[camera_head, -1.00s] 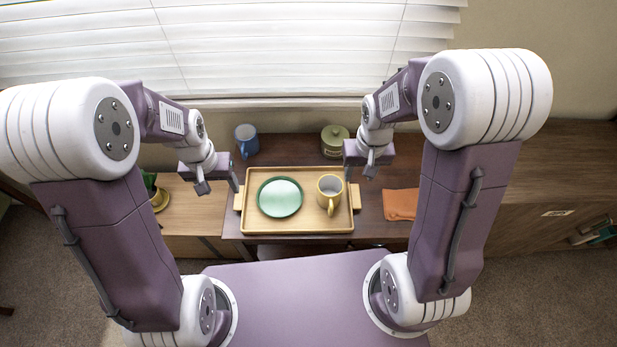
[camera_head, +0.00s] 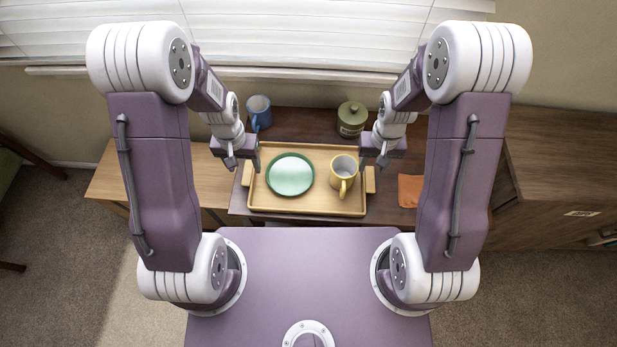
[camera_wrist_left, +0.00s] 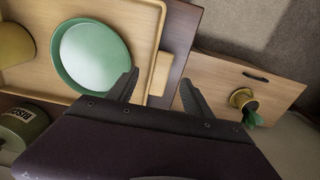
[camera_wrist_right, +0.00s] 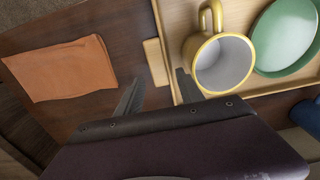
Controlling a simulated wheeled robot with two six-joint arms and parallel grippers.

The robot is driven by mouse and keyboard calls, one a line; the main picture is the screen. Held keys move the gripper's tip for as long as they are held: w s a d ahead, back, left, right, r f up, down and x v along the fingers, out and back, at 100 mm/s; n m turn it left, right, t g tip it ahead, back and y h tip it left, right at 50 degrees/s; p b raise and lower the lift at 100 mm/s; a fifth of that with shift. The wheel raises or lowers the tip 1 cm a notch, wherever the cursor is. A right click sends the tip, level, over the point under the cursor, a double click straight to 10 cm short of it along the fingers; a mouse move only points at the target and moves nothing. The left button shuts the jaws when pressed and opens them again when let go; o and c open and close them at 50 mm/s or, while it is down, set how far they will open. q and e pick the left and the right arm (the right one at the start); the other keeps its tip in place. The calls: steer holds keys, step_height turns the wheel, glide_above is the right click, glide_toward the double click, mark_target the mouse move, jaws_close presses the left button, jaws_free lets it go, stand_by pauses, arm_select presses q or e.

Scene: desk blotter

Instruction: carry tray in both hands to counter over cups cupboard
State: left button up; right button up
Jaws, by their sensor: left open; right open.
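A light wooden tray (camera_head: 308,209) lies on the dark desk top, with a block handle at each short side. On it are a green plate (camera_head: 290,175) and a yellow mug (camera_head: 343,172). My left gripper (camera_head: 244,166) is open above the tray's left handle (camera_head: 247,174); in the left wrist view its fingers (camera_wrist_left: 158,90) are spread with that handle between and beyond them. My right gripper (camera_head: 372,160) is open above the right handle (camera_head: 370,180); in the right wrist view the handle (camera_wrist_right: 155,62) shows beyond its fingers (camera_wrist_right: 157,88). Neither gripper visibly touches the tray.
A blue mug (camera_head: 259,112) and an olive lidded jar (camera_head: 351,119) stand behind the tray. An orange cloth (camera_head: 410,190) lies to its right. A lower wooden cabinet is at left; a brown cabinet (camera_head: 560,180) is at right. Window blinds are behind.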

mark_target(248, 175)
arm_select(q)
step_height(248, 175, down, 5)
steer(key=shift+r, duration=0.1)
arm_select(e)
step_height(248, 175, down, 5)
steer(key=shift+r, duration=0.1)
steer(key=shift+w, duration=0.1)
arm_select(q)
steer(key=c, duration=1)
arm_select(e)
jaws_close()
arm_select(q)
jaws_close()
steer(key=shift+w, duration=0.1)
